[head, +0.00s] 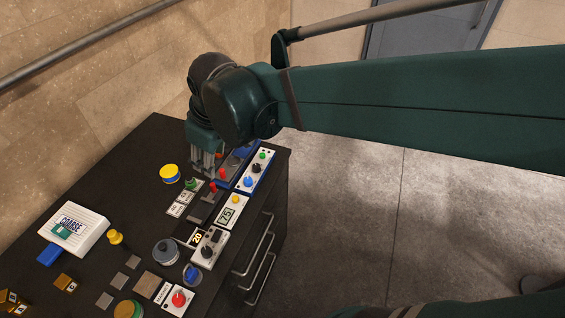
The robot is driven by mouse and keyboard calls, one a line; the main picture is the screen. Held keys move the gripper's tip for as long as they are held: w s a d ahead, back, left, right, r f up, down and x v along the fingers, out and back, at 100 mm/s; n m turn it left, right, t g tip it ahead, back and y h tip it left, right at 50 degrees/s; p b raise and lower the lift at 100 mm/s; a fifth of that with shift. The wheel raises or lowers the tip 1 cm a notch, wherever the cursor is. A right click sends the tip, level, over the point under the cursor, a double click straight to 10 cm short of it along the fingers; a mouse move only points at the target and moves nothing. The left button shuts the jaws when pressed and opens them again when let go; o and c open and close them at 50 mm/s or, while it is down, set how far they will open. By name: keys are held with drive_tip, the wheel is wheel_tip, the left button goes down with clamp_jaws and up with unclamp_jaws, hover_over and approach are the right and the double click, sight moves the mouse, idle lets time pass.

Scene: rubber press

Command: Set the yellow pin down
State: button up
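A small yellow pin-like piece (115,237) with a rounded top stands on the dark bench top, left of the middle. I cannot tell for certain that it is the task's yellow pin. My gripper (206,172) points down over the far part of the bench, right of the disc and beside a small red piece. Its fingers are small and partly hidden by the wrist, so what lies between them does not show clearly.
A blue-edged panel with coloured knobs (254,171) stands along the right edge. A grey round knob (166,252), a red button box (178,298) and several flat tiles fill the near part. Bare dark bench (125,180) shows at the back left.

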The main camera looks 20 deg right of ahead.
drive_tip(key=s+d+m+t+h, duration=0.1)
drive_tip(key=s+d+m+t, duration=0.2)
drive_tip(key=s+d+m, duration=0.5)
drive_tip(key=s+d, duration=0.4)
drive_tip(key=d, duration=0.4)
drive_tip(key=shift+s+f+m, duration=0.15)
drive_tip(key=shift+f+m, duration=0.05)
drive_tip(key=shift+m, duration=0.1)
drive_tip(key=shift+d, duration=0.1)
wheel_tip(320, 180, down, 8)
drive_tip(key=b, duration=0.8)
idle(0.7)
